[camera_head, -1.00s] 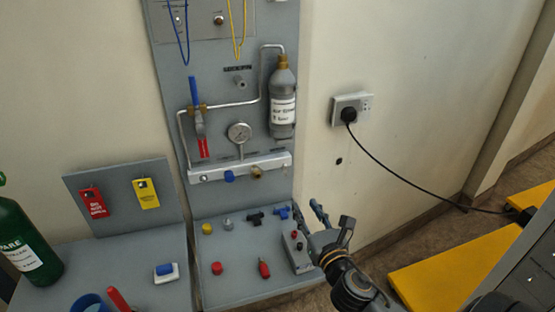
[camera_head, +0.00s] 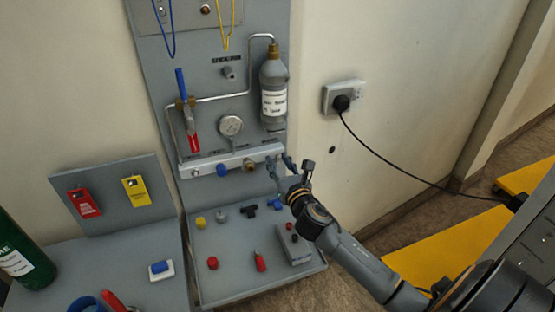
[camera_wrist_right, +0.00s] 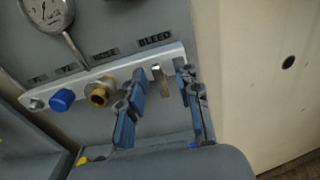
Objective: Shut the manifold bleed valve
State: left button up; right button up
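The silver manifold bar (camera_head: 205,166) runs across the grey panel, and it also shows in the wrist view (camera_wrist_right: 80,83). At its right end, under the printed word BLEED, a small pale metal piece (camera_wrist_right: 159,76) shows; I take it as the bleed valve, but its setting is unclear. My right gripper (camera_head: 281,164) is at the bar's right end. In the wrist view its blue-grey fingers (camera_wrist_right: 160,86) are apart, one on either side of the metal piece. I cannot tell whether they touch it. My left gripper is not in view.
A blue cap (camera_head: 222,170) and a brass fitting (camera_head: 248,164) sit left of the gripper on the bar. The gauge (camera_head: 231,126) and grey bottle (camera_head: 273,88) are above. A tray (camera_head: 235,292) with small parts lies below. A plugged socket (camera_head: 343,97) is at right.

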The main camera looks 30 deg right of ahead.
jog(key=shift+w+d, duration=0.1)
jog(key=shift+w, duration=0.5)
grip_shut()
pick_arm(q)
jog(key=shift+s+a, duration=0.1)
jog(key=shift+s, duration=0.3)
